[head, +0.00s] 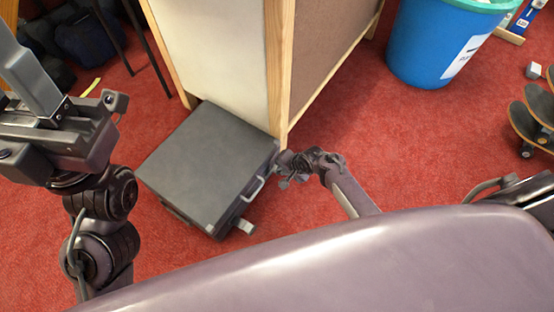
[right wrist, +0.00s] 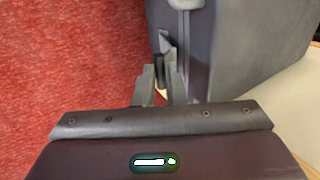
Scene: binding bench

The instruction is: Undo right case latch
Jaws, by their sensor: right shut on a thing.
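The dark grey case (head: 205,160) lies flat on the red carpet with its lid shut. Its pale handle (head: 253,189) is on the side facing right. A pale latch flap (head: 245,226) sticks out at the near end of that side. My right gripper (head: 281,170) is at the far end of that side. In the right wrist view its fingers (right wrist: 161,85) are shut on the right latch (right wrist: 164,48), a small dark grey piece against the case wall (right wrist: 215,50). The fingers hide part of the latch. My left gripper (head: 65,130) is raised at the left, away from the case; its jaw opening is unclear.
A wood-framed cabinet or panel (head: 279,70) stands right behind the case, close to my right gripper. A blue bin (head: 425,45) and skateboards (head: 530,125) are at the right. Dark bags (head: 85,40) lie at the back left.

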